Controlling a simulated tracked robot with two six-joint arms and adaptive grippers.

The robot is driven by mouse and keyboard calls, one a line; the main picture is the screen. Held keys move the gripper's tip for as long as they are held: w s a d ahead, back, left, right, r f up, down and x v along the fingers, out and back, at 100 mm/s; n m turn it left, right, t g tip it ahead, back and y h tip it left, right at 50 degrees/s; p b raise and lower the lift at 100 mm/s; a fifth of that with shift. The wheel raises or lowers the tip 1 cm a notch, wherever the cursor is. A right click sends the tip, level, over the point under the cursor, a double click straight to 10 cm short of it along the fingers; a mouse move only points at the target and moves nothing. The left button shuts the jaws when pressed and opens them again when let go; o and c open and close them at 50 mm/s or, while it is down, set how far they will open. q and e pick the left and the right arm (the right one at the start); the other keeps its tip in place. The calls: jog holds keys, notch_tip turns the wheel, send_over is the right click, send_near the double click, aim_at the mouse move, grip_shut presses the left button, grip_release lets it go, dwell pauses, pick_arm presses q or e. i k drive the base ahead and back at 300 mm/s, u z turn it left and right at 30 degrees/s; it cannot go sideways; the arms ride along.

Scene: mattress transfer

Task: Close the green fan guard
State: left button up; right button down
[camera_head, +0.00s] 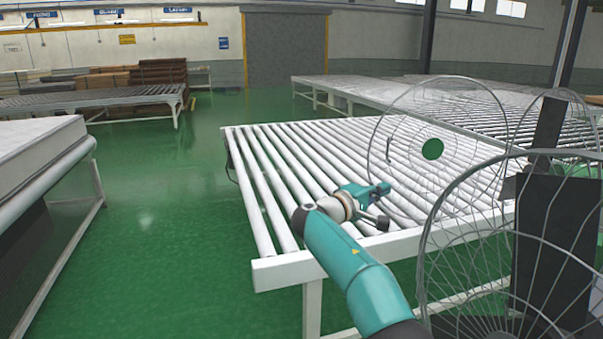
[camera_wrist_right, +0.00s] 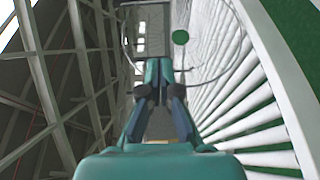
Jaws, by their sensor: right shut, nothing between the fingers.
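The fan guard is a round, thin wire cage with a green disc (camera_head: 433,149) at its middle. In the head view it stands swung out to the left of the fan's wire cage (camera_head: 428,250), over the roller table. My right gripper (camera_head: 382,203) is shut and empty, just left of and below the green disc in the head view. In the right wrist view, the shut fingers (camera_wrist_right: 160,78) point toward the guard, whose green disc (camera_wrist_right: 180,37) shows just beyond the tips. I cannot tell whether the gripper touches the wire. My left gripper is not in view.
The white roller table (camera_head: 275,270) lies under my right arm. The fan's dark inner parts (camera_head: 550,265) fill the right edge. A dark post (camera_head: 553,110) stands behind it. A mattress on a stand (camera_head: 35,145) is at left. The green floor between is clear.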

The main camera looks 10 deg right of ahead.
aim_at(433, 148)
jog(key=z, duration=0.2)
jog(key=i, duration=2.1)
jog(key=z, duration=0.05)
